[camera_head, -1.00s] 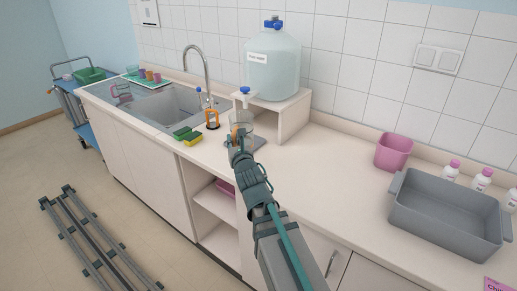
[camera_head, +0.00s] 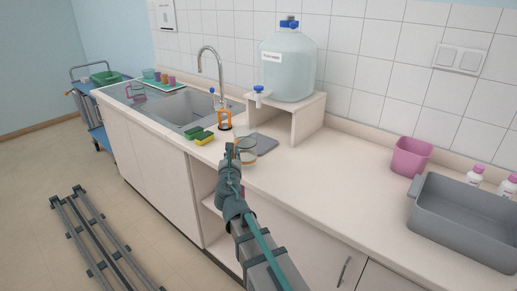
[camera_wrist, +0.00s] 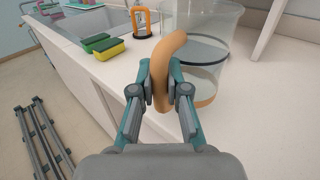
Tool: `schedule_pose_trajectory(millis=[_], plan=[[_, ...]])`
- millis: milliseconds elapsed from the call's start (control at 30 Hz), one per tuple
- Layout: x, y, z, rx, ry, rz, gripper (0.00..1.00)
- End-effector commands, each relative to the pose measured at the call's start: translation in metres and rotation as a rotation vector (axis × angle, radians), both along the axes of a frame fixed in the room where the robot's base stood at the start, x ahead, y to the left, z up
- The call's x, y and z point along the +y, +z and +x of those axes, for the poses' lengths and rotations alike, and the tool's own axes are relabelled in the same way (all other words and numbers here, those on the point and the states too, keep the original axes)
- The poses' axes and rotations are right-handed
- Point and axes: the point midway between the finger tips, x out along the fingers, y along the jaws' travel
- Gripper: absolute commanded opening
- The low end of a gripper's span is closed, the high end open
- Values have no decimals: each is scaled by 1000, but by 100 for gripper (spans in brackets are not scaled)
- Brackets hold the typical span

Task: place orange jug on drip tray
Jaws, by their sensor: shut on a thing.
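The clear jug (camera_head: 246,148) has an orange handle (camera_wrist: 163,75) and an orange base ring. My gripper (camera_head: 231,150) is shut on the handle; the wrist view shows both fingers (camera_wrist: 161,82) on either side of it. The jug looks upright. The drip tray (camera_head: 266,146) is a flat grey plate on the counter below the blue-handled tap of the big water bottle. The jug is at the near left of the tray and hides part of it. I cannot tell whether the jug touches the counter.
The water bottle (camera_head: 289,65) stands on a wooden shelf stand (camera_head: 308,120) behind the tray. Sponges (camera_head: 204,139) and an orange-framed item (camera_head: 225,120) are left, beside the sink (camera_head: 180,107). A pink bin (camera_head: 411,157) and grey tub (camera_head: 465,220) stand right. The counter between is clear.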

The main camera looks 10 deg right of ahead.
Motion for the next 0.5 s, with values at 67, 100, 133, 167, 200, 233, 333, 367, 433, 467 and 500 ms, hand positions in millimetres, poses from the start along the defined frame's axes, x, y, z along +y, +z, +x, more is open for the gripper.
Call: schedule_pose_trajectory(millis=[67,100,133,167,200,233,333,367,433,467,500], plan=[[-4,4,2,-2,-48,1,0],[-7,6,2,-2,-71,1,0],[-10,7,1,-1,-87,1,0],[-12,8,1,-1,-100,1,0],[-15,10,1,-1,-115,1,0],[-16,10,2,-1,-123,0,0],[-22,12,12,0,-140,0,0],[-24,12,17,0,-142,0,0],[-29,13,30,0,-143,0,0],[-31,13,37,0,-143,0,0],[-34,13,47,0,-143,0,0]])
